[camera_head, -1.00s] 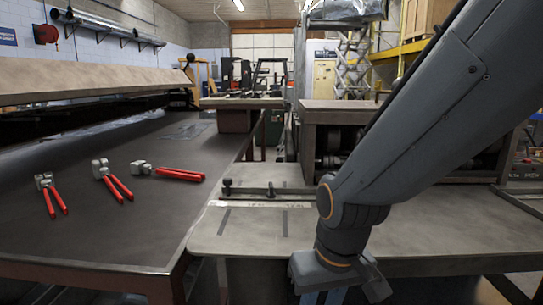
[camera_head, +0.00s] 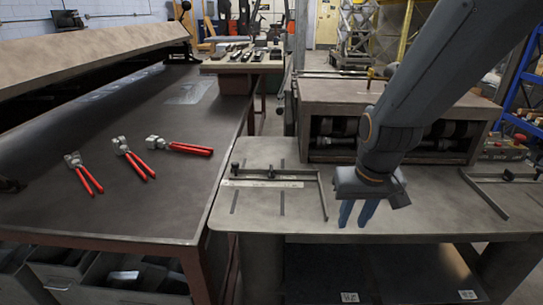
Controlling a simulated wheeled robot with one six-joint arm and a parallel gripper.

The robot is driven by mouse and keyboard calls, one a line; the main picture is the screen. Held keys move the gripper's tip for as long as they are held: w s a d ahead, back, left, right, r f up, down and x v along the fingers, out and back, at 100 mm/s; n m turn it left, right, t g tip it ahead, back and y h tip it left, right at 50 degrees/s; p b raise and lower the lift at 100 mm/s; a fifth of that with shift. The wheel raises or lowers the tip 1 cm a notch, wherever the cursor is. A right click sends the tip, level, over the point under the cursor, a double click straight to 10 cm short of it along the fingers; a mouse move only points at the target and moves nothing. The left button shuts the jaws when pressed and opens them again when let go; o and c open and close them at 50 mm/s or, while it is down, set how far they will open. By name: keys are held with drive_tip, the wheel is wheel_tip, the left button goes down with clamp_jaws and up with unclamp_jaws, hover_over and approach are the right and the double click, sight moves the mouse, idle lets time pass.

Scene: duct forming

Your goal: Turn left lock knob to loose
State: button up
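A dark flat gauge bar (camera_head: 292,174) with an arm angled toward the front lies on the grey work table (camera_head: 262,215). Small black knobs stand on it: a left knob (camera_head: 235,168) at its left end and another knob (camera_head: 270,173) near its middle. My gripper (camera_head: 356,215) points down over the table, to the right of the gauge and apart from both knobs. Its two blue fingers show a gap with nothing between them. Which way the knobs are turned is too small to tell.
A dark bench (camera_head: 110,205) at left holds several red-handled pliers (camera_head: 133,160). A heavy machine (camera_head: 385,110) stands at the table's back. Another angled bar (camera_head: 485,195) lies at right. The table's front middle is clear.

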drive_tip(key=w+a+r, duration=0.2)
drive_tip(key=w+a, duration=0.1)
drive_tip(key=w, duration=0.4)
drive_tip(key=w+a+r, duration=0.1)
drive_tip(key=w+a, duration=0.2)
drive_tip(key=w, duration=0.3)
drive_tip(key=r+n+g, duration=0.1)
drive_tip(key=r+g, duration=0.1)
hover_over(271, 169)
drive_tip(key=shift+w+d, duration=0.1)
drive_tip(key=shift+f, duration=0.25)
drive_tip(key=shift+f+p, duration=1.2)
drive_tip(key=shift+f, duration=2.35)
clamp_jaws()
